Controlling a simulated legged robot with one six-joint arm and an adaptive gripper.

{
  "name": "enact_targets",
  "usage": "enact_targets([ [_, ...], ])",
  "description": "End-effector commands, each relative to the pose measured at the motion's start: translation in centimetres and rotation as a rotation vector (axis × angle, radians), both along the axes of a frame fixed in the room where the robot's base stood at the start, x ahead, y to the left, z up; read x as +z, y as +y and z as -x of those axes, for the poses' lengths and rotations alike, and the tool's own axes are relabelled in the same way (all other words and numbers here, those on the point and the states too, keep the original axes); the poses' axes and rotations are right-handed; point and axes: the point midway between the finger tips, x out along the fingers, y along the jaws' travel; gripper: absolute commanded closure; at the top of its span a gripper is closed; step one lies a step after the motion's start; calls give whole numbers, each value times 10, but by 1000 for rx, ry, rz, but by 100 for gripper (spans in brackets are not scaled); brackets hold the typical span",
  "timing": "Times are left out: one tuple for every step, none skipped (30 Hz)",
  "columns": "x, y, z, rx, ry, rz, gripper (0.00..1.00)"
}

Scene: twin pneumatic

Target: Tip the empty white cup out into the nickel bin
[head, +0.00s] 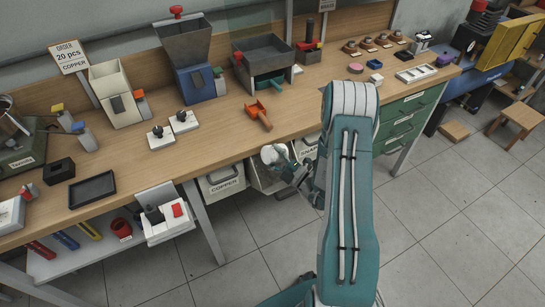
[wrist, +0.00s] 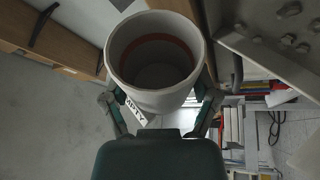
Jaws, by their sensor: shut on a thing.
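My gripper (head: 282,165) is shut on the white cup (head: 270,154), above the front of the middle bin under the bench. In the wrist view, the cup (wrist: 120,75) sits between both fingers, its mouth facing the camera. A reddish-brown band runs around its inside, and the dark bottom looks bare. A label ending in "MPTY" shows below it. The middle bin (head: 268,184) is partly hidden by my gripper and its label cannot be read, so I cannot tell that it is the nickel bin. The cup's exact tilt is unclear.
A bin marked COPPER (head: 222,183) hangs to the left, and another partly hidden bin (head: 308,148) to the right. The wooden bench (head: 220,134) edge runs just above the cup. An orange scoop (head: 259,114) lies on it. The floor in front is clear.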

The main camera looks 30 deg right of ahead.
Motion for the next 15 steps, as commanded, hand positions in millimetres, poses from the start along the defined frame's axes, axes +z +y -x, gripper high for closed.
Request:
enact_targets([
  [6, 0, 0, 0, -2, 1, 76],
  [8, 0, 0, 0, -2, 1, 76],
  [12, 0, 0, 0, -2, 1, 76],
  [14, 0, 0, 0, -2, 1, 76],
  [17, 0, 0, 0, -2, 1, 76],
  [20, 0, 0, 0, -3, 1, 76],
  [23, 0, 0, 0, -3, 1, 76],
  [25, 0, 0, 0, -2, 0, 76],
  [29, 0, 0, 0, -2, 0, 76],
  [31, 0, 0, 0, -2, 1, 76],
  [34, 0, 0, -1, -2, 1, 76],
  [37, 0, 0, 0, -1, 2, 76],
  [38, 0, 0, 0, 0, 1, 76],
  [40, 0, 0, 0, 0, 1, 76],
  [41, 0, 0, 0, 0, 1, 76],
])
